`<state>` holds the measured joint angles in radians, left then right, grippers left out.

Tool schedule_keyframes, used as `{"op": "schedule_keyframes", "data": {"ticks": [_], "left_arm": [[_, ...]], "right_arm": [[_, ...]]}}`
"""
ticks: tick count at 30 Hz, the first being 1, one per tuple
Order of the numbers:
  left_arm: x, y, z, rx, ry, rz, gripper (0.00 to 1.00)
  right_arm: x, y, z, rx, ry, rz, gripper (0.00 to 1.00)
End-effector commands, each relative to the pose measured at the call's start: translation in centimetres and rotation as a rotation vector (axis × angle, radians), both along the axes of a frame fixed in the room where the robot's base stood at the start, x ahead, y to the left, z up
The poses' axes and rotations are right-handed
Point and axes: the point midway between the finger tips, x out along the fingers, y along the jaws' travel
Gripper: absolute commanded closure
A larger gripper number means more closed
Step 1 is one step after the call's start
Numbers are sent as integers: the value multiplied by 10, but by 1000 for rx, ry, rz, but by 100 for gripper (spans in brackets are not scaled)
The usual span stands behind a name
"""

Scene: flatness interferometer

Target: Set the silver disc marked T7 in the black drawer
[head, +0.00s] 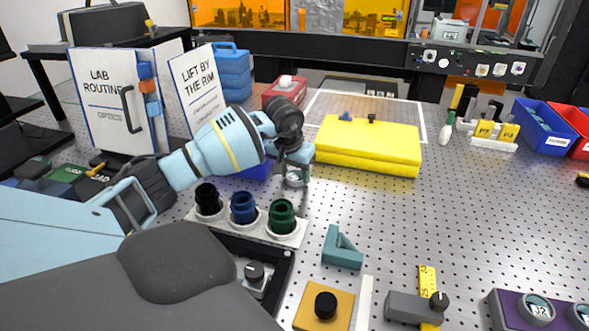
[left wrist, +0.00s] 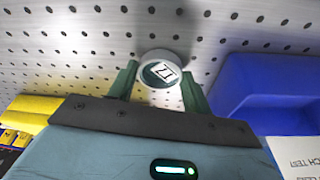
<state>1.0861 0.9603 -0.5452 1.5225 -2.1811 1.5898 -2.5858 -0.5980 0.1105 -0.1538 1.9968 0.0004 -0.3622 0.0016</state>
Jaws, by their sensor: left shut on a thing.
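A silver disc (left wrist: 160,70) with a pale label sits between the fingertips of my left gripper (left wrist: 158,85) in the left wrist view. Its mark is turned around and looks like T7. In the head view my left gripper (head: 296,168) points down, shut on the disc (head: 295,182), near the front left of the yellow case. What looks like the black drawer (head: 287,264) is an open black box at the front, behind the row of colored knobs' near side. My arm hides much of it. My right gripper is out of view.
A white rack (head: 283,240) with black, blue and green round pieces stands between the gripper and the black box. The yellow case (head: 370,145) is close on the right. A teal angle block (head: 342,250) stands in front.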

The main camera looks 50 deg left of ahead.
Motion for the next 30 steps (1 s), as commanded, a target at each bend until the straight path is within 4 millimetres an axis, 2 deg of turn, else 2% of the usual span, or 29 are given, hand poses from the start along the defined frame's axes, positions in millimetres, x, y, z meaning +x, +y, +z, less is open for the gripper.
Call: {"op": "schedule_keyframes", "data": {"ticks": [2,3,8,16,20,23,30], "left_arm": [[0,0,-3,1,1,0,75],[0,0,-4,1,2,-1,49],[0,0,-3,0,0,0,29],[0,0,-2,0,0,0,29],[0,0,6,1,-3,0,29],[-4,0,19,3,-4,2,29],[-16,-5,65,2,-6,0,29]], "right_arm": [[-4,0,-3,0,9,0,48],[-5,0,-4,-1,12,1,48],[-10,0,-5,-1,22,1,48],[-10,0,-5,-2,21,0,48],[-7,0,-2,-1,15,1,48],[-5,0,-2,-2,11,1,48],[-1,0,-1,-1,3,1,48]]}}
